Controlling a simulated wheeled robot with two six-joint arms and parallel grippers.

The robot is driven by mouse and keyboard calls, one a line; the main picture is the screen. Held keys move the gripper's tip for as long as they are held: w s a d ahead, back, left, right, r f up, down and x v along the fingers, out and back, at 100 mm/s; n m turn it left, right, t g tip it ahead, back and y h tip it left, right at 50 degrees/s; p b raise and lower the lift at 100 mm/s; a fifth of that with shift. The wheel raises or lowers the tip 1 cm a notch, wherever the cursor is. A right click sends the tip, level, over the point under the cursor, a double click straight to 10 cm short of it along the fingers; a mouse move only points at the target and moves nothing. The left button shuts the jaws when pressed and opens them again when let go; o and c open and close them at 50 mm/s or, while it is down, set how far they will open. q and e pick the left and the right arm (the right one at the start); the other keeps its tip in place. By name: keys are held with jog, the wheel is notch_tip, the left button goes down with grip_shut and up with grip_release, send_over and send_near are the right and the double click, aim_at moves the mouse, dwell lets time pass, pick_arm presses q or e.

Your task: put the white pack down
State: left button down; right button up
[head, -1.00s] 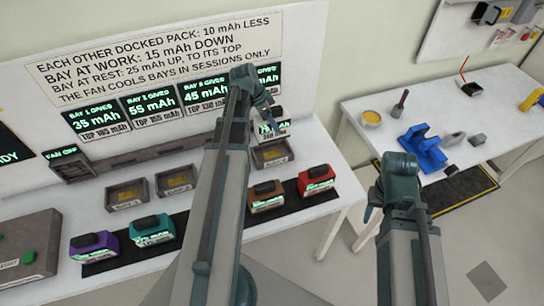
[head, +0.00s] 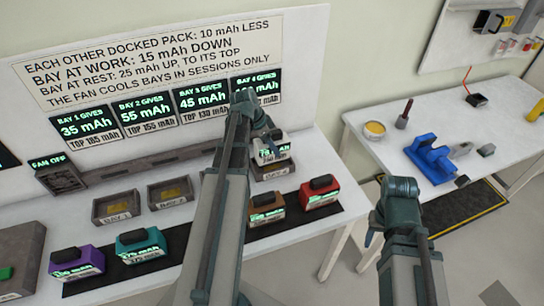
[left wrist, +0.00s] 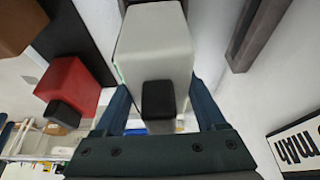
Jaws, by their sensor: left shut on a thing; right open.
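The white pack (head: 271,153), with a dark handle, is upright at the fourth bay tray (head: 273,174), at the right end of the bay row. Its lower edge overlaps the tray in the head view; I cannot tell whether it rests inside. My left gripper (head: 268,136) is shut on the pack from above. The left wrist view shows the white pack (left wrist: 155,45) between the two fingers of the left gripper (left wrist: 160,105). My right gripper (head: 372,228) is open and empty, in front of the gap between the tables.
Empty Bay 1 (head: 117,207) and Bay 2 (head: 171,193) trays stand to the left. Purple (head: 77,263), teal (head: 141,245), brown (head: 267,210) and red (head: 320,191) packs sit on a dark strip in front. The sign board (head: 170,60) rises behind. Another table (head: 400,150) stands right.

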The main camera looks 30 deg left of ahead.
pick_arm(q)
jog(key=shift+f+b, duration=1.9)
jog(key=shift+b, duration=0.05)
jog(key=shift+r, duration=0.15)
jog(key=shift+c, duration=2.1)
grip_release()
jog(key=shift+f, duration=0.2)
jog(key=o, duration=0.4)
jog(key=shift+r, duration=0.2)
